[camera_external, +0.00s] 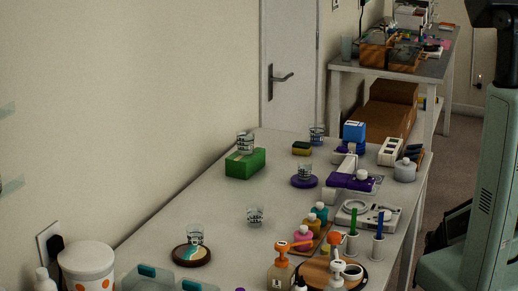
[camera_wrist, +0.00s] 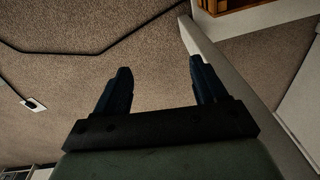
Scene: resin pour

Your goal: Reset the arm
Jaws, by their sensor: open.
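My gripper (camera_wrist: 157,80) shows in the wrist view with its two dark fingers spread apart. Nothing is between them. It points at brown carpet, away from the worktable top. In the external view my gripper is out of frame; only parts of my arm show at the right edge. The long grey worktable (camera_external: 190,222) stands left of my arm, with cups, bottles and tools on it.
On the worktable are a green block (camera_external: 245,163) with a cup on top, a purple disc (camera_external: 304,182) with a cup on it, a round coaster (camera_external: 192,255) and several pump bottles. A second table (camera_external: 440,68) stands at the back. A black cable (camera_wrist: 85,52) lies on the carpet.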

